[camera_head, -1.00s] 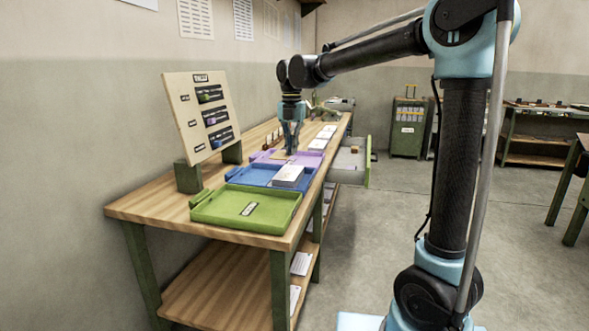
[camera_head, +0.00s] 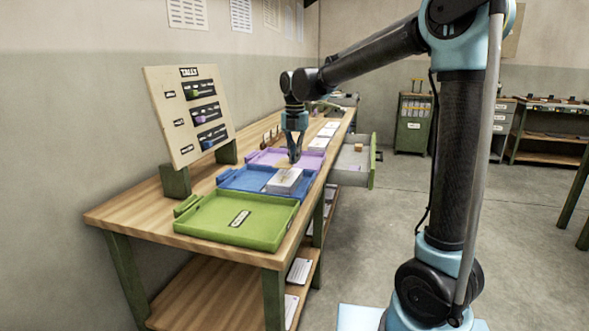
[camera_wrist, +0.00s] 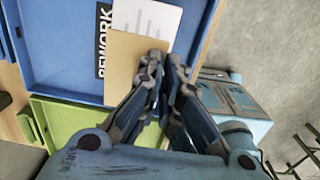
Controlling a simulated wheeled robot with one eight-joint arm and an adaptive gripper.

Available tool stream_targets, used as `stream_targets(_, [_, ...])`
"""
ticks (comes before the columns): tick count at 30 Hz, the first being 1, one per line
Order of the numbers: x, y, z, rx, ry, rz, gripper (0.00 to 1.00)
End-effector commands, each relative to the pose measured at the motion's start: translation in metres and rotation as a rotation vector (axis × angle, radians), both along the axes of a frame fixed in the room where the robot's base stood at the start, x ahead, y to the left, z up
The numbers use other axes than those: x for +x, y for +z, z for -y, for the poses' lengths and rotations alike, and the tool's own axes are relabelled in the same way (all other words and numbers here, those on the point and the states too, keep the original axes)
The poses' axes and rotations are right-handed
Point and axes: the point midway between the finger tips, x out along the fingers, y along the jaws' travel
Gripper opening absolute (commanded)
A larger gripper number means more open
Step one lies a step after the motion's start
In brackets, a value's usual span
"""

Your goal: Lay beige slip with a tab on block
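The beige slip (camera_wrist: 125,62) is a flat plain piece. Its right edge is at my fingertips, where any tab is hidden. My gripper (camera_head: 294,160) points down over the blue tray, its fingers close together on the slip's edge; it also shows in the wrist view (camera_wrist: 168,56). The white block (camera_head: 286,182), a stack of printed sheets, lies in the blue tray (camera_head: 238,180). In the wrist view the slip partly covers a white printed sheet (camera_wrist: 146,16) and sits beside the REWORK label (camera_wrist: 103,42). I cannot tell whether slip and block touch.
A green tray (camera_head: 250,232) lies in front and a purple tray (camera_head: 262,157) behind the blue one, on the wooden table (camera_head: 130,213). A tally board (camera_head: 190,110) stands at the left. An open drawer (camera_head: 352,172) juts out at the right.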

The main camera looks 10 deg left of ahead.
Motion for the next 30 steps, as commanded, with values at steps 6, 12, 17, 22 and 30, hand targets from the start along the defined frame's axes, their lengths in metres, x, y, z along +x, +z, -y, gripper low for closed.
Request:
stream_targets(6, [0.001, -0.016, 0.001, 0.0, -0.001, 0.0, 0.0])
stream_targets(12, [0.001, -0.041, 0.001, 0.0, -0.002, 0.0, 0.0])
stream_targets(17, [0.001, -0.044, 0.001, 0.0, -0.002, 0.0, 0.0])
stream_targets(22, [0.0, -0.045, 0.001, 0.0, -0.002, 0.0, 0.0])
stream_targets(30, [0.0, -0.046, 0.001, 0.0, -0.001, 0.0, 0.25])
